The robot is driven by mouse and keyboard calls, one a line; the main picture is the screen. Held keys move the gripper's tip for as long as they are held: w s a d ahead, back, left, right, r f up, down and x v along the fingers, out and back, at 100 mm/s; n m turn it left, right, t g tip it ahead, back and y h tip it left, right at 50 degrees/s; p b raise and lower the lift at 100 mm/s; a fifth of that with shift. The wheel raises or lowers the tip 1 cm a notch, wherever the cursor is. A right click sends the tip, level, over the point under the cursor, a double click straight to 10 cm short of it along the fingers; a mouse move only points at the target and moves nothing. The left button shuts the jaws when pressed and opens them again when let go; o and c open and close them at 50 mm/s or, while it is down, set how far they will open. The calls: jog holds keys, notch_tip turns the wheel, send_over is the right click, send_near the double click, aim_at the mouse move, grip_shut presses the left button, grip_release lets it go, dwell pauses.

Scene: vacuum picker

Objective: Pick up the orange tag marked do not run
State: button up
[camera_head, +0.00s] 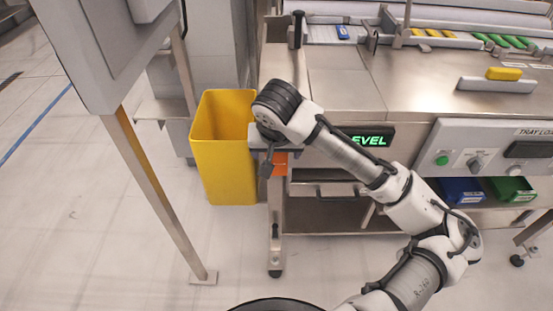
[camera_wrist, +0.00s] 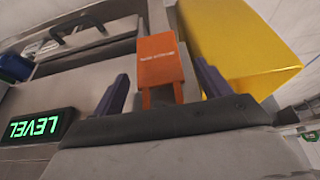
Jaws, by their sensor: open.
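The orange tag (camera_wrist: 160,58) hangs in the middle of the wrist view, with a line of small print that I cannot read. Two orange strips run down from it toward my gripper's palm. My gripper (camera_wrist: 163,72) is open, with one dark finger on each side of the tag and a visible gap at both sides. Whether the tag is fully between the fingers in depth I cannot tell. In the head view the orange tag (camera_head: 280,163) shows at the left front edge of the steel machine, partly hidden by my gripper (camera_head: 266,164).
A yellow bin (camera_head: 225,150) stands just left of the tag; it also shows close by in the wrist view (camera_wrist: 240,45). A green-lettered LEVEL display (camera_head: 366,138) is on the machine front. A drawer handle (camera_head: 340,193) lies below. Floor at left is mostly clear.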

jog(key=c, duration=1.1)
jog(key=shift+r, duration=0.1)
